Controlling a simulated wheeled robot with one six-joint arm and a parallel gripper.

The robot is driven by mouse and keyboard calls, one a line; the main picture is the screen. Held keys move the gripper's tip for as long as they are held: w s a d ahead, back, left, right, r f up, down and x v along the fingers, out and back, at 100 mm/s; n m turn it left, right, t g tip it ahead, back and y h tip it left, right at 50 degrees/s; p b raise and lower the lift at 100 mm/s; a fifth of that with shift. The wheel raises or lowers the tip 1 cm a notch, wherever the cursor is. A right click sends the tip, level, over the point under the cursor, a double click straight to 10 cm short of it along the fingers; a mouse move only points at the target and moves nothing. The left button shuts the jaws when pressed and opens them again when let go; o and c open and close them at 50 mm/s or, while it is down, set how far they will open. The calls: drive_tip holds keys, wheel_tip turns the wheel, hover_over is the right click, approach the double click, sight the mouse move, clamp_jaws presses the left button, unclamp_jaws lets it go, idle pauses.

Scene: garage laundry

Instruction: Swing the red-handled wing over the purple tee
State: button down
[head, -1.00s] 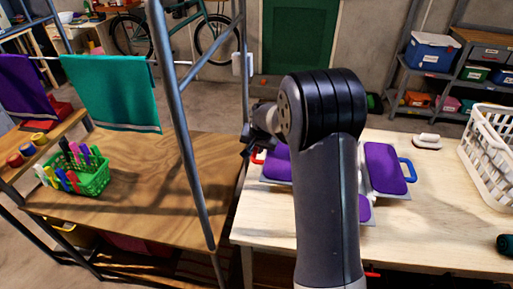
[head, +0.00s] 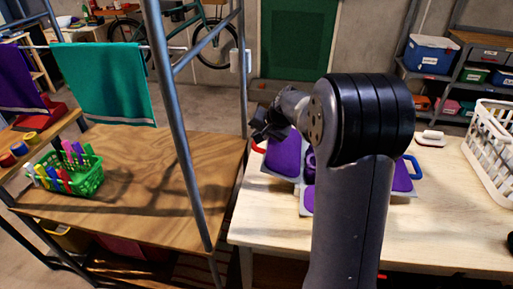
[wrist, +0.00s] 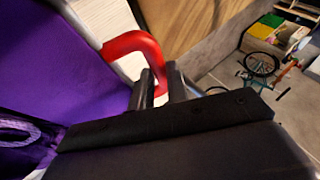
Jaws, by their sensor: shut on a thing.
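The purple tee (head: 283,157) lies over the folding board on the pale table, largely hidden behind my arm. The red handle (head: 258,147) is at the board's left edge, and its wing looks tilted up somewhat. My gripper (head: 264,132) is at this handle. In the wrist view, my gripper (wrist: 160,90) is shut on the red handle (wrist: 135,42), with purple cloth (wrist: 60,65) close on the left. The blue handle (head: 414,166) is on the board's right side, beside more purple cloth (head: 402,178).
A white basket (head: 490,145) and a small white-topped object (head: 430,139) are on the table's right. The table front is clear.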

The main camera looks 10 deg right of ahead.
drive_tip(key=s+d+r+m+t+y+b, duration=0.3)
drive_tip(key=d+r+y+b, duration=0.35)
drive_tip(key=b, duration=0.55)
drive_tip(key=s+d+m+t+y+b, duration=0.1)
drive_tip(key=s+d+t+y+b, duration=0.1)
drive_tip(key=d, duration=0.4)
drive_tip(key=s+d+f+m+t+y+b, duration=0.1)
drive_tip(key=s+d+t+y+b, duration=0.2)
drive_tip(key=d+t+b, duration=0.1)
drive_tip(key=shift+d+f+b, duration=0.15)
drive_tip(key=shift+d+b, duration=0.35)
drive_tip(key=shift+d, duration=0.85)
drive_tip(key=c, duration=1.6)
unclamp_jaws()
drive_tip(key=shift+a, duration=0.1)
drive_tip(key=shift+c, duration=0.2)
drive_tip(key=r+p+v, duration=0.1)
drive_tip(key=v, duration=0.7)
drive_tip(key=d+r+p+v, duration=0.1)
drive_tip(key=r+v, duration=0.1)
drive_tip(key=v, duration=0.6)
drive_tip(key=shift+s+r, duration=0.2)
drive_tip(key=shift+s, duration=0.3)
